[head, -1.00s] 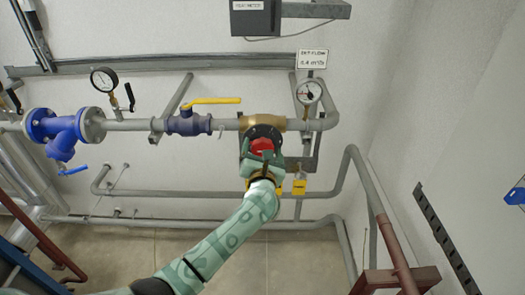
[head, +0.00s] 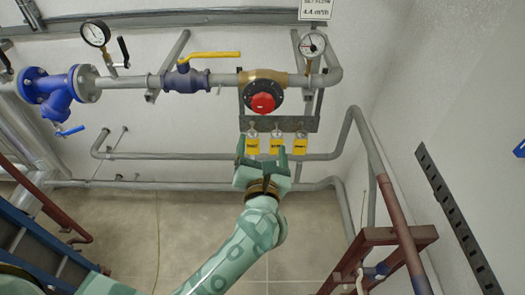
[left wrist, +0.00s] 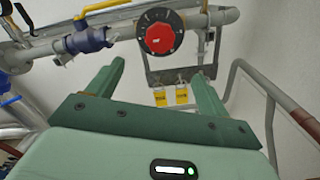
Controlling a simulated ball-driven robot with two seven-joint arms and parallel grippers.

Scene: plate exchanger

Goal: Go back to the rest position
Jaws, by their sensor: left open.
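My left gripper (head: 262,160) is open, with nothing between its fingers. In the head view it is below the red knob (head: 263,103), which sits on a black dial under the brass valve body (head: 263,76). The gripper is apart from the knob. In the left wrist view the open fingers of my left gripper (left wrist: 155,85) show, with the red knob (left wrist: 160,39) beyond and above them. In the head view the finger tips overlap the area of the yellow tags (head: 277,146); I cannot tell the depth gap. My right gripper is not in view.
A blue valve with a yellow lever (head: 210,55), a blue strainer (head: 62,95) and gauges (head: 313,43) are on the upper pipe. Lower grey pipes (head: 200,193) run along the wall. A reddish-brown frame (head: 385,240) stands at right, a blue ladder-like frame (head: 40,255) at left.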

